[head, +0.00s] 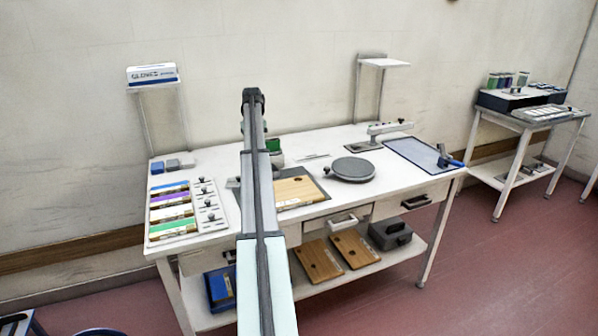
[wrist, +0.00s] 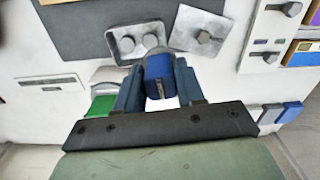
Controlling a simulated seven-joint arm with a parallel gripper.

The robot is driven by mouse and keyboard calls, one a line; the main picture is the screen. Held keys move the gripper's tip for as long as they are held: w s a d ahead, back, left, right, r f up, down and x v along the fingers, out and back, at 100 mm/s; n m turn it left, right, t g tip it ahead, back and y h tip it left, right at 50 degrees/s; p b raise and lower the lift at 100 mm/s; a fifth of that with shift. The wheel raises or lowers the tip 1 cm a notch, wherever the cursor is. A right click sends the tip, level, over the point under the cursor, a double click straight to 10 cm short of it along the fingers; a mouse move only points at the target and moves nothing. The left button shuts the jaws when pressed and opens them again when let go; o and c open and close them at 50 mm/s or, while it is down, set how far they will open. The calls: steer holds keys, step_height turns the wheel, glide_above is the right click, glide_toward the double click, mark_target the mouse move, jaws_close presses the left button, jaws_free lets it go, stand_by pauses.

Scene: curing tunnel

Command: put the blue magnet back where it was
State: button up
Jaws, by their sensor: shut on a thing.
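In the wrist view my gripper (wrist: 159,82) is shut on the blue magnet (wrist: 158,66), a small rounded blue block between the two dark fingertips. Just beyond it lies a small metal tray (wrist: 122,54) with round studs. Beside that is a metal plate with a knob (wrist: 200,32). I cannot tell whether the magnet touches the tray or hangs above it. In the head view my arm hides the gripper and the magnet.
The white bench (head: 305,147) bears a coloured-strip rack with black knobs (head: 206,200), small blocks (head: 172,165), a wooden board (head: 299,191), a grey round plate (head: 352,169) and a blue-edged mat (head: 410,151). A green-fronted item (wrist: 102,106) stands close left of the fingers.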

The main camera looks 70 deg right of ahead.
steer(key=s+d+m, duration=0.1)
steer(key=s+d, duration=1.2)
steer(key=d, duration=0.1)
steer(key=shift+s+a+f, duration=0.1)
steer(key=shift+s+f, duration=0.05)
steer(key=shift+f, duration=2.2)
steer(key=shift+s+f, duration=0.15)
steer(key=shift+f, duration=2.15)
steer(key=shift+f, duration=0.15)
steer(key=o, duration=1.2)
steer(key=shift+c, duration=0.2)
step_height(320, 180, up, 12)
